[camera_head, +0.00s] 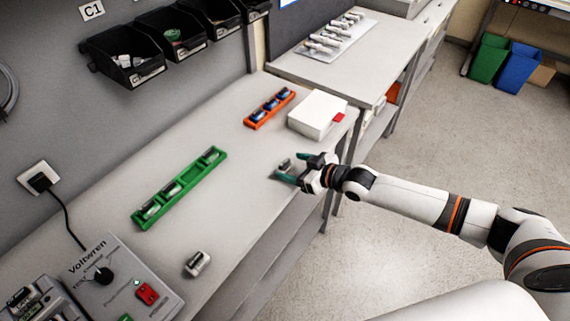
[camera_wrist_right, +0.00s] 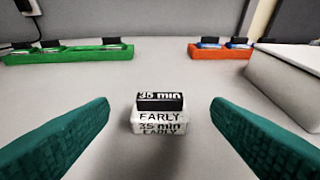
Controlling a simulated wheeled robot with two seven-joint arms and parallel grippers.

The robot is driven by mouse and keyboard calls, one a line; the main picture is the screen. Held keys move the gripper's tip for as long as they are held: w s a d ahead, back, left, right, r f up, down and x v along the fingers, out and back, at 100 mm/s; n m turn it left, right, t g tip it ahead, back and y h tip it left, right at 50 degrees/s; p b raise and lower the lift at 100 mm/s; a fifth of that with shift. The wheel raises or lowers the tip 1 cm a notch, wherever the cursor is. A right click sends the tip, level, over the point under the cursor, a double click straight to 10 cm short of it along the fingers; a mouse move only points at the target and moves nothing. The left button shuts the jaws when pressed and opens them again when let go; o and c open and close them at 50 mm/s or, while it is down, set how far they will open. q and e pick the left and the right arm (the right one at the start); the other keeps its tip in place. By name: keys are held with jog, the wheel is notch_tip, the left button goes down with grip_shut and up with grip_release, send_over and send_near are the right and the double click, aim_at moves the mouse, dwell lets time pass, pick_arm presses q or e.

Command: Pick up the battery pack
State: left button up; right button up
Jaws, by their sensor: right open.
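A small battery pack (camera_wrist_right: 160,115) with a black top marked "35 min" and a white body marked "EARLY" stands on the bench in the right wrist view. It sits between and beyond the two teal fingers of my right gripper (camera_wrist_right: 160,104), with a gap on both sides. In the head view this pack (camera_head: 285,164) is small beside my right gripper (camera_head: 290,168), which is open and empty. A second silver and black pack (camera_head: 197,263) lies nearer on the bench. My left gripper is out of view.
A green rack (camera_head: 182,189) and an orange rack (camera_head: 270,108) hold several packs. A white box (camera_head: 316,114) stands near the bench's far right edge. A control box (camera_head: 118,280) is at the lower left. The bench (camera_head: 235,205) between the green rack and my gripper is clear.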

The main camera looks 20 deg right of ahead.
aim_at(289, 168)
jog(key=x, duration=0.2)
jog(key=shift+w+a+f, duration=0.15)
jog(key=shift+w, duration=0.1)
jog(key=shift+s, duration=0.1)
jog(key=shift+c, duration=1.1)
jog(key=c, duration=0.9)
notch_tip(289, 168, up, 10)
jog(key=b, duration=0.1)
jog(key=shift+b, duration=0.3)
